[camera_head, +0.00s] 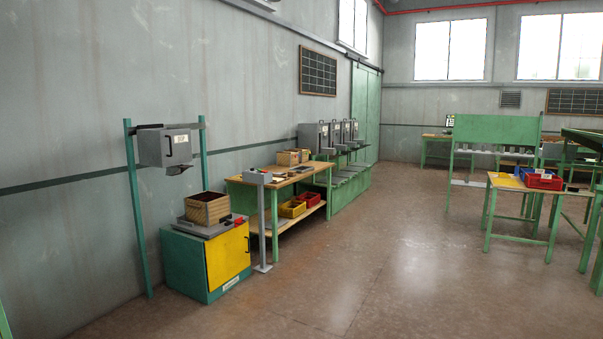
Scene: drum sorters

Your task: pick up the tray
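Several tray-like containers are in view, and I cannot tell which one is the tray. A red tray (544,181) and a blue tray (521,172) sit side by side on the small table at the right. A yellow bin (292,209) and a red bin (309,199) sit on the lower shelf of the wooden workbench. A wooden box (207,208) with dark contents stands on the yellow and green cabinet at the left. All are some distance away. Neither of my grippers is in view.
The cabinet (229,260) stands under a grey wall-side hopper (165,147) on green posts. The workbench (292,179) and a row of grey machines (323,136) line the left wall. The small table (526,188) stands right. The floor (390,260) between is clear.

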